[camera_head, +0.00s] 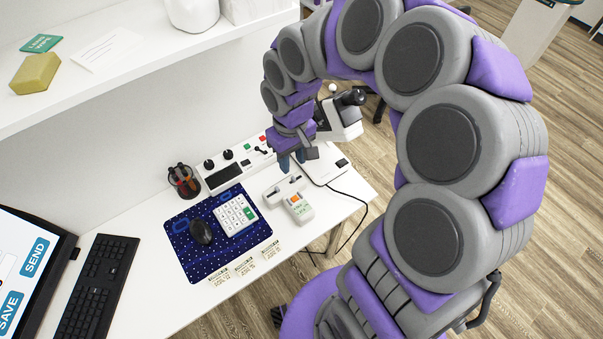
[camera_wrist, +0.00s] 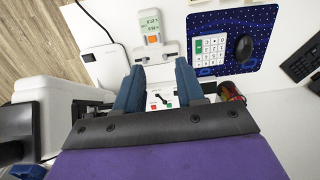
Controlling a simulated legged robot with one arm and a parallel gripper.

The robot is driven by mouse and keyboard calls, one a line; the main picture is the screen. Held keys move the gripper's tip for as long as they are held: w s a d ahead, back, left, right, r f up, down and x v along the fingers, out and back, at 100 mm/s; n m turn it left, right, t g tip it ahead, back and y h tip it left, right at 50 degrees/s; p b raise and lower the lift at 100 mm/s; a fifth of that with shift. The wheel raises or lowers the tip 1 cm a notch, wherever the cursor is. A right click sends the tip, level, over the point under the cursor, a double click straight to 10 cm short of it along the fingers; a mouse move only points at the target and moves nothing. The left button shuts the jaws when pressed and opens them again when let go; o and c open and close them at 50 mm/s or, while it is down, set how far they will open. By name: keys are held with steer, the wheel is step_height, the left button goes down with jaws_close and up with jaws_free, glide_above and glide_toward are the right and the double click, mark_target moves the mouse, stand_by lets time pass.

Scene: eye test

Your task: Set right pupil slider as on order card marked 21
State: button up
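A white hand-held meter (camera_head: 299,210) lies on the desk right of the blue mat. It has an orange button and a small greenish readout, too small to read. Its crossbar (camera_head: 283,188) carries small dark sliders; the bar also shows in the wrist view (camera_wrist: 156,57), with one slider near each end. Several small order cards (camera_head: 245,266) lie along the desk's front edge; their numbers are not legible. My gripper (camera_head: 291,162) is above the desk, behind the crossbar. In the wrist view my gripper (camera_wrist: 158,82) has its blue fingers apart with nothing between them.
A control panel (camera_head: 233,166) with knobs and coloured buttons stands against the wall, with a pen cup (camera_head: 183,181) left of it. A blue mat (camera_head: 190,254) holds a keypad (camera_head: 236,216) and mouse (camera_head: 201,231). A white instrument (camera_head: 344,120) stands close by my gripper.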

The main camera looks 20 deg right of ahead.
steer(key=shift+s+d+r+b, duration=0.1)
steer(key=shift+s+r+b, duration=0.15)
steer(key=shift+s, duration=0.6)
steer(key=shift+s+d+r+b, duration=0.1)
steer(key=shift+s+r+b, duration=0.1)
steer(key=shift+s, duration=0.7)
steer(key=shift+s+d+r+b, duration=0.1)
steer(key=shift+s+r+b, duration=0.15)
steer(key=shift+s, duration=0.6)
steer(key=shift+w+a, duration=0.1)
